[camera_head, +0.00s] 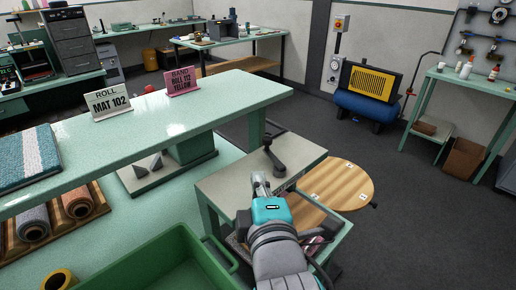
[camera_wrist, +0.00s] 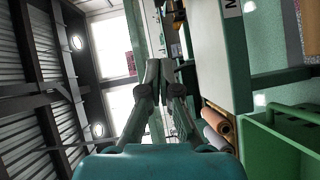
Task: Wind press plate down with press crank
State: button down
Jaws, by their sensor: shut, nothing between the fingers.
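The press crank (camera_head: 275,158) is a dark bent arm with an upright knob, standing on the light top of the press frame (camera_head: 228,184) in the head view. My gripper (camera_head: 259,181) is over the near part of that top, just in front of the crank and apart from it in the picture. In the wrist view my gripper (camera_wrist: 165,66) has its fingers together with nothing between them. I cannot make out the crank in the wrist view. The press plate is not clearly visible; the frame's top and my arm hide the space below.
A long mint table (camera_head: 140,128) with two sign cards stands behind left. A green bin (camera_head: 150,262) is close at the front left. A round wooden board (camera_head: 345,184) lies right of the press. A blue compressor (camera_head: 366,107) stands farther back; open floor lies right.

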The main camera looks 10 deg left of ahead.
aim_at(274, 156)
jog(key=x, duration=0.9)
jog(key=shift+w, duration=0.4)
jog(key=shift+w+d+f, duration=0.1)
jog(key=shift+w+d, duration=0.15)
jog(key=shift+w, duration=0.3)
jog(key=shift+w+d+f, duration=0.1)
jog(key=shift+w+d, duration=0.2)
jog(key=shift+w, duration=0.25)
jog(key=shift+w+d, duration=0.3)
jog(key=shift+w, duration=0.4)
jog(key=shift+w+f+h, duration=0.1)
jog(key=shift+w+h, duration=0.1)
jog(key=shift+h, duration=0.1)
